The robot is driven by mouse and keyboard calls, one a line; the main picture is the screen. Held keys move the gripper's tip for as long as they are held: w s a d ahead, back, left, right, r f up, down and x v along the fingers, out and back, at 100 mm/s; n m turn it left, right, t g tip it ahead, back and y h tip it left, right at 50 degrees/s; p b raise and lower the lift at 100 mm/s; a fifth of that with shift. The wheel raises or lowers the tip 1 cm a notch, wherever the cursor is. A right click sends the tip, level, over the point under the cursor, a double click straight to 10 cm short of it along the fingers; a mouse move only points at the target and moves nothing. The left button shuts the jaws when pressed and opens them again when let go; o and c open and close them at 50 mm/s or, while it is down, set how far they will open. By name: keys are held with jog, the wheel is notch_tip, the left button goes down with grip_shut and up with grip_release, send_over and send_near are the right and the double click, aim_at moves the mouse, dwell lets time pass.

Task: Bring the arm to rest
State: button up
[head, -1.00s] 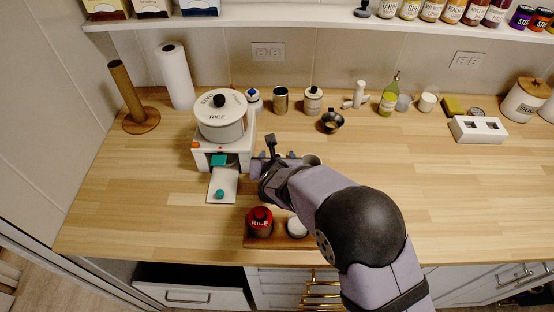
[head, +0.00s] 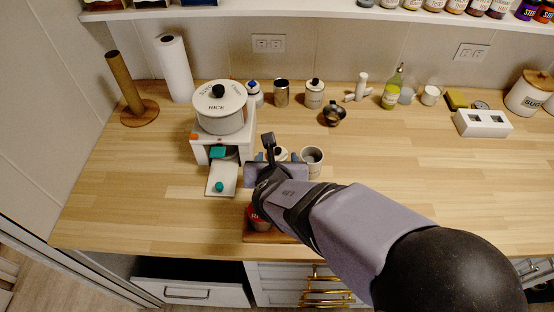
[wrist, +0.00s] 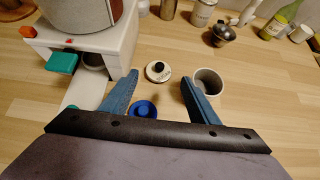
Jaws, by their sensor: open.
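My gripper (wrist: 160,95) is open, with its two blue fingers spread and nothing between them that it holds. Beyond the fingers in the wrist view are a round white lid with a dark knob (wrist: 158,71), a blue round object (wrist: 143,109) and a grey-white cup (wrist: 208,83). The cup also shows in the head view (head: 313,160).
A red-topped jar (head: 257,219) on a wooden board (head: 262,238) is partly hidden under my arm. The counter's right side is largely clear.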

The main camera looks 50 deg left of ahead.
jog(key=shift+s+d+r, duration=0.2)
jog(key=shift+s, duration=0.05)
jog(key=shift+w+r, duration=0.1)
dwell(0.3)
